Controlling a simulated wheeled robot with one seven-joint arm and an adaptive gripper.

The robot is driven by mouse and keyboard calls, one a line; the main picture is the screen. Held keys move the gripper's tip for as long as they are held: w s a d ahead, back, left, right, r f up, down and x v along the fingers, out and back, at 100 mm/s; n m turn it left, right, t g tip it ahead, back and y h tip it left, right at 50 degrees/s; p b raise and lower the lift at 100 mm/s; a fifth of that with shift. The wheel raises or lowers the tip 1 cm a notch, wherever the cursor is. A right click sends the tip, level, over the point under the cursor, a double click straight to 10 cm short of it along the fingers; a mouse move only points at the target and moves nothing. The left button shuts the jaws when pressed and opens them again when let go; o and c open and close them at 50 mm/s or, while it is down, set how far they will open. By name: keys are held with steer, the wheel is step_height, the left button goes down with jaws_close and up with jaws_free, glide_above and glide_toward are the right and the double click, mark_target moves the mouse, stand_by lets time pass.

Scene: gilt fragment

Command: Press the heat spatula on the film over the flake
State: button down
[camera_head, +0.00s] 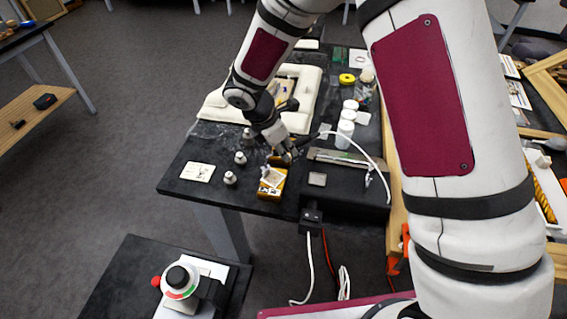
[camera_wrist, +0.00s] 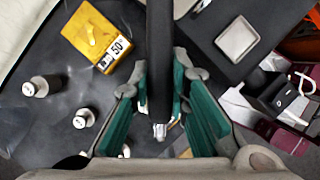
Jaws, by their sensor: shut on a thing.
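My gripper (camera_head: 283,152) is low over the near part of the black bench. In the wrist view its green-padded fingers (camera_wrist: 160,95) are shut around a dark, bar-like handle (camera_wrist: 160,45), which I take for the heat spatula. Its pale end shows near the palm, and its other end runs out of the picture at the top. A padded white rest (camera_head: 303,121) lies behind my gripper, with a golden-brown piece (camera_head: 285,88) on it, partly hidden by my arm. I cannot make out the film or the flake.
A yellow box (camera_head: 272,183), marked 50 in the wrist view (camera_wrist: 85,28), sits close to my gripper. Small metal weights (camera_head: 240,158) and a card (camera_head: 198,172) stand left. A black unit with a grey square (camera_head: 317,179), white bottles (camera_head: 345,130) and a white cord (camera_head: 375,160) are right.

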steer(key=shift+w+d+f+n+t+y+p, duration=0.1)
steer(key=shift+w+d+f+n+t+y, duration=0.1)
steer(key=shift+w+n, duration=0.4)
steer(key=shift+w+d+f+n+t+y+p, duration=0.1)
steer(key=shift+w+d+f+n+t+y, duration=0.05)
steer(key=shift+w+n, duration=0.4)
steer(key=shift+w+d+f+n+t+y+p, duration=0.1)
steer(key=shift+w+d+f+n+t+y, duration=0.1)
steer(key=shift+w+n, duration=0.4)
steer(key=shift+f+b, duration=1.1)
steer(key=shift+f, duration=1.65)
steer(key=shift+f, duration=0.2)
stand_by(2.8)
